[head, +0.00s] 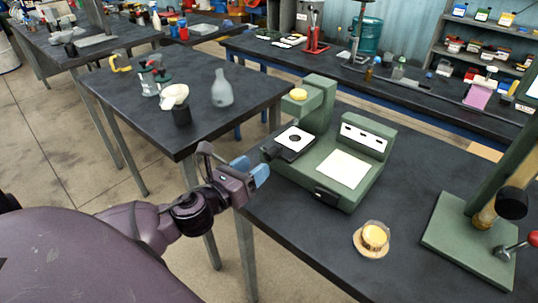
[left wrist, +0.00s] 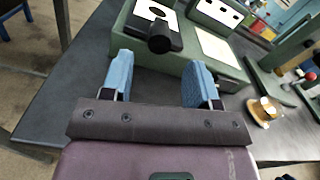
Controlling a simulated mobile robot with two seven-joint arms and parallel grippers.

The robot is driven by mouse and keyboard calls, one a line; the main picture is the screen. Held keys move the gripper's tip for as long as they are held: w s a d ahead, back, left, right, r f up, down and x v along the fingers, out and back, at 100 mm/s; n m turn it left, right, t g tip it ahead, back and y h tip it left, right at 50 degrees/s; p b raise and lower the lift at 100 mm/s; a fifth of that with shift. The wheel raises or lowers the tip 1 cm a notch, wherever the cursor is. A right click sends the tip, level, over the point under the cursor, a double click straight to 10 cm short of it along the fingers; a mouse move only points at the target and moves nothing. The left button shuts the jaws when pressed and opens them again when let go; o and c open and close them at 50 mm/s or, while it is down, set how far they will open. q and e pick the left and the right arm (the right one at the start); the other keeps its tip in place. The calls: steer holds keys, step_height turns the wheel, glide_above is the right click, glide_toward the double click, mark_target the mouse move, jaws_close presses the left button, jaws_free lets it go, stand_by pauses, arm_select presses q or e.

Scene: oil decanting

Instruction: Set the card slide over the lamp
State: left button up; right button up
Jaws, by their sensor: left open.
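The card slide (head: 295,139) is a black plate with a white card around a dark round hole. I cannot tell which part is the lamp. In the left wrist view the slide (left wrist: 151,12) shows at the top, with a black knob (left wrist: 161,38) towards me. My left gripper (head: 253,169) is open with blue fingers, empty, just in front and left of the slide. In the left wrist view the knob lies ahead, between the fingers (left wrist: 160,68), apart from them.
A small glass dish of yellow stuff (head: 374,237) stands on a round base in front of the instrument. A green press stand (head: 470,237) is at right. The left table (head: 200,119) holds a frosted bottle (head: 221,88) and a black cup with a white funnel (head: 177,97).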

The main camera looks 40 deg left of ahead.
mark_target(267, 157)
arm_select(q)
steer(key=shift+w+d, duration=0.15)
steer(key=shift+w, duration=1.4)
steer(key=shift+w+d, duration=0.1)
steer(key=shift+w, duration=1.45)
steer(key=shift+c, duration=0.3)
jaws_close()
